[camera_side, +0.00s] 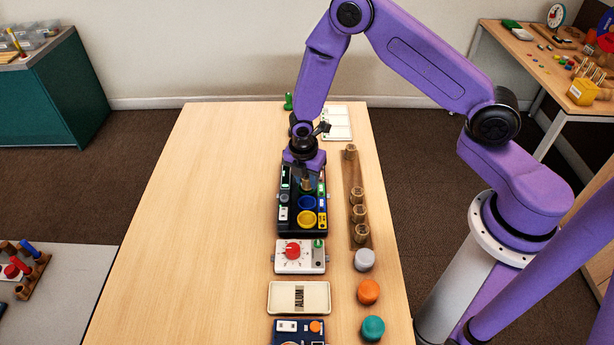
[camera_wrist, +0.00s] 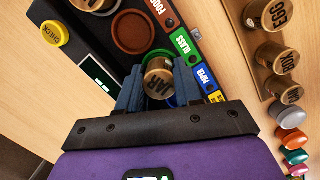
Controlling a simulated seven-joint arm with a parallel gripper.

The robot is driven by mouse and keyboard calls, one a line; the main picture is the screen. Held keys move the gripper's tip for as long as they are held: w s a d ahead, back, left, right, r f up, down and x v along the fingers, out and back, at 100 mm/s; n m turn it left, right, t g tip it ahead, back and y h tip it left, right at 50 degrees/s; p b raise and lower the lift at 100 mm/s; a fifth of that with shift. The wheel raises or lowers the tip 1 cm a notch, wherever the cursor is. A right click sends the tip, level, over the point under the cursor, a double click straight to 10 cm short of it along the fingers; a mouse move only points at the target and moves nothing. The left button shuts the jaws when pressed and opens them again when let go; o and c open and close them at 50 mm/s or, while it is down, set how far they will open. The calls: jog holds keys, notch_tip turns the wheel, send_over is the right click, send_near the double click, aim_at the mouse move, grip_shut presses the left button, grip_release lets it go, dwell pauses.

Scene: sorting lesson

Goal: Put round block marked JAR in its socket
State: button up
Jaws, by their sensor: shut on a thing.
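My gripper (camera_side: 306,178) is shut on the brass-coloured round block marked JAR, whose lettered top faces the wrist camera (camera_wrist: 159,82). The block also shows between the fingers in the side view (camera_side: 307,185). It is over the black sorting panel (camera_side: 284,227). In the wrist view, a green round socket (camera_wrist: 147,62) shows around and behind the block, beside the green GLASS label (camera_wrist: 186,47). The fingers hide much of this socket. I cannot tell whether the block is above the socket or partly inside it.
The panel has a brown socket (camera_wrist: 134,32), a blue socket (camera_side: 307,202) and a yellow socket (camera_side: 306,219). A wooden rack (camera_side: 351,181) with several round blocks stands to its right. Nearer are a dial box (camera_side: 283,265) and coloured knobs. The table's left side is clear.

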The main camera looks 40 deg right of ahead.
jog(key=shift+f, duration=0.3)
jog(key=shift+r, duration=0.8)
jog(key=shift+f, duration=0.8)
dwell(1.1)
jog(key=shift+r, duration=0.25)
jog(key=shift+r, duration=0.35)
jog(key=shift+r, duration=0.2)
jog(key=shift+f, duration=0.85)
dwell(1.0)
jog(key=o, duration=0.7)
